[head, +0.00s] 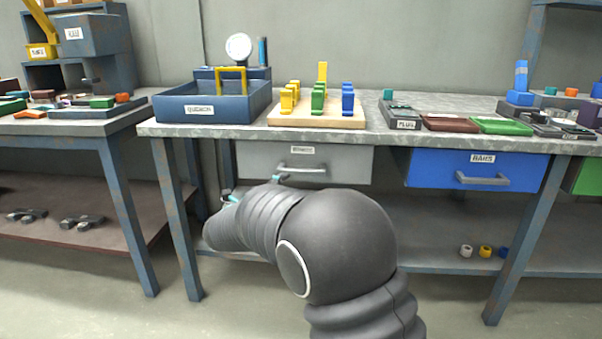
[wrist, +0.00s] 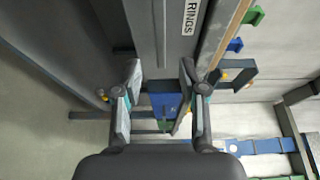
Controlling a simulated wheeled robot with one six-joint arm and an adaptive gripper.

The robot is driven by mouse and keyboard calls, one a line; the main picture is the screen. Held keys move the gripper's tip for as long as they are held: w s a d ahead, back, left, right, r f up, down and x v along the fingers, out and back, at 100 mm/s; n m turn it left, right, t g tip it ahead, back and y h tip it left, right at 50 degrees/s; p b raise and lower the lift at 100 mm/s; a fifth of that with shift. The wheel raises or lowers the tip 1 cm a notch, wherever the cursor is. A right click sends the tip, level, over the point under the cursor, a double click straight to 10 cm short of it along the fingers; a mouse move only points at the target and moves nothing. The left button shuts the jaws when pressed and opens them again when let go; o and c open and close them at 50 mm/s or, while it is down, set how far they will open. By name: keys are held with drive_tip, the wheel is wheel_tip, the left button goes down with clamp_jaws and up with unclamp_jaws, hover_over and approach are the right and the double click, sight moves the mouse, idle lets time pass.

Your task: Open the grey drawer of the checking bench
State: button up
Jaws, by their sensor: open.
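The grey drawer (head: 350,165) is under the left part of the checking bench top (head: 225,131). Its front looks flush with the bench, and it carries a white label and a bar handle (head: 302,169). In the wrist view the grey drawer front (wrist: 120,20) has a label reading RINGS, and the handle (wrist: 159,32) runs lengthwise, in line with the gap between my fingers. My gripper (head: 252,187) is open in front of the drawer's lower left part, partly hidden by my arm. In the wrist view my gripper (wrist: 160,70) shows nothing held.
A blue drawer (head: 430,168) to the right seems to stand out slightly. A blue bin (head: 210,108), a wooden peg board (head: 316,118) and several trays stand on the bench top. A bench leg (head: 175,220) is left of my gripper. A lower shelf (head: 430,250) holds small rings.

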sight(299, 173)
drive_tip(key=x, duration=1)
drive_tip(key=shift+w+d, duration=0.1)
drive_tip(key=shift+w, duration=0.05)
clamp_jaws()
